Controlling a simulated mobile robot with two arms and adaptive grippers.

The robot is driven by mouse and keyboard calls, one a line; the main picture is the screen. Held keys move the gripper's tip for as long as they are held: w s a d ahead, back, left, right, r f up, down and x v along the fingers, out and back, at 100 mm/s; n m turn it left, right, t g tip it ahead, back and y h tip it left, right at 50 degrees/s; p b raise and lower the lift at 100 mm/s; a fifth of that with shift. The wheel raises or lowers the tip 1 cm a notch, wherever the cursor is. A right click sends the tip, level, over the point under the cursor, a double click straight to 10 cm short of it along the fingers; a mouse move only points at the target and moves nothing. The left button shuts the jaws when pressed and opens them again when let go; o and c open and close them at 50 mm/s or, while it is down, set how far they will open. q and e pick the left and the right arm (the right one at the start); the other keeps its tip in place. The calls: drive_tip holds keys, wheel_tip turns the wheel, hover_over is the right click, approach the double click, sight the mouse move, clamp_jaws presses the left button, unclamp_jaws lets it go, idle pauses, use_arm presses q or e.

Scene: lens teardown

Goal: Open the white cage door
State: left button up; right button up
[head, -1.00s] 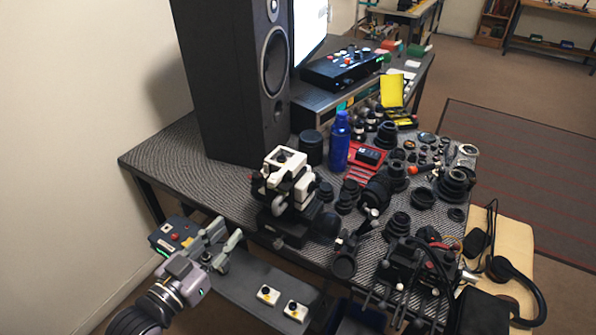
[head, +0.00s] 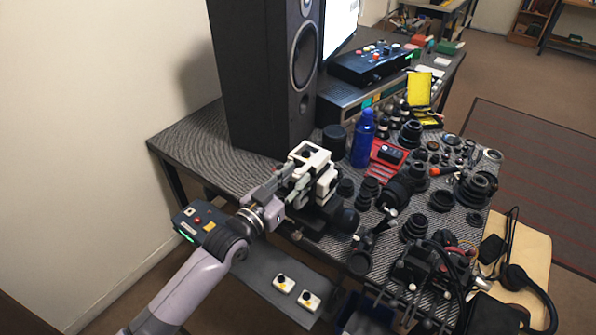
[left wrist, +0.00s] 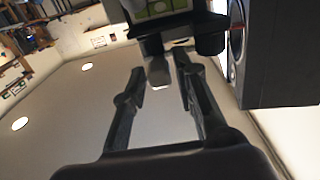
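The white cage (head: 312,158) is a blocky white frame with dark parts on a black base, near the table's front edge. I cannot make out which of its parts is the door or whether it stands open. My left gripper (head: 287,183) is at the cage's left front side. In the left wrist view my left gripper (left wrist: 160,72) has its fingers apart. A small pale tab (left wrist: 160,76) on a dark part shows between the fingertips, with no clear contact. The gripper partly hides the cage's near side in the head view. My right gripper is not in view.
A tall black speaker (head: 262,80) stands behind the cage. A blue bottle (head: 362,140) and several black lenses (head: 397,190) crowd its right. A dark shelf with two small white button boxes (head: 308,300) lies below the table's front edge.

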use_arm(q)
drive_tip(key=shift+x, duration=0.8)
drive_tip(key=shift+c, duration=0.2)
clamp_jaws()
